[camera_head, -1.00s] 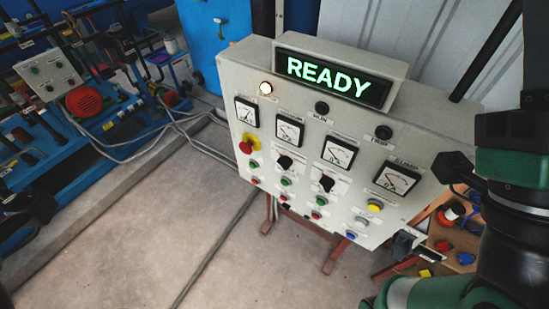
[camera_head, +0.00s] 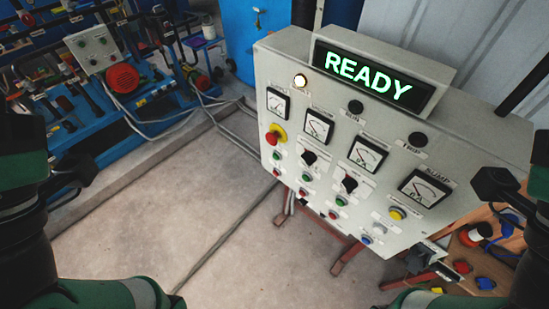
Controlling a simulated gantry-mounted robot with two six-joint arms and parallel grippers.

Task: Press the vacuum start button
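A pale grey control panel (camera_head: 385,110) stands in the middle right, with a lit green READY display (camera_head: 372,76). Its lower face carries small red, green, yellow, blue and white buttons. The labels are too small to read, so I cannot tell which button is vacuum start. A yellow button (camera_head: 397,213) and a blue button (camera_head: 366,239) are at the lower right. My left gripper (camera_head: 78,172) is at the left, well apart from the panel. My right gripper (camera_head: 495,184) is near the panel's right edge. Neither shows clearly whether its fingers are open or shut.
A red mushroom knob on a yellow base (camera_head: 275,135) sits at the panel's left. Two black rotary knobs (camera_head: 349,184) are among the buttons. A cluttered blue bench (camera_head: 150,112) is at the back left. The floor between is clear.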

